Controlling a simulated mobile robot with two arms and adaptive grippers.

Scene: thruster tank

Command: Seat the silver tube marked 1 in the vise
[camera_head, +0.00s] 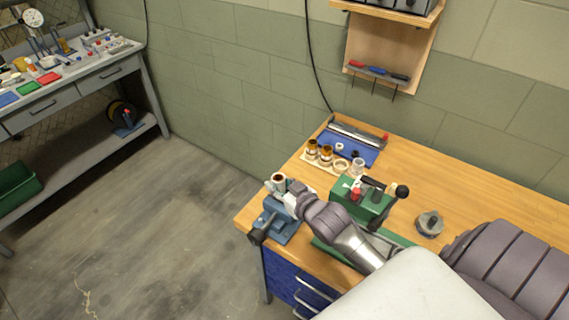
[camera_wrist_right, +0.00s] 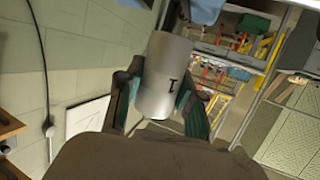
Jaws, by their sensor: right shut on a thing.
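The silver tube marked 1 (camera_wrist_right: 165,72) is between the fingers of my right gripper (camera_wrist_right: 160,100) in the right wrist view, and its black "1" shows. In the head view the right gripper (camera_head: 284,190) is at the bench's left corner, shut on the tube, whose round open top (camera_head: 278,178) shows with a brownish inside. The blue vise (camera_head: 283,228) is at that corner, directly below the gripper in the picture. The gripper hides the vise jaws and the tube's lower part, so I cannot tell whether they touch. My left gripper is not in view.
Behind the vise, a pale rack (camera_head: 320,166) holds amber-topped and clear pieces. A green device (camera_head: 362,203) with a black knob stands right of the gripper, close to my arm. A grey round part (camera_head: 429,224) lies farther right. A blue mat (camera_head: 355,148) is at the back.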

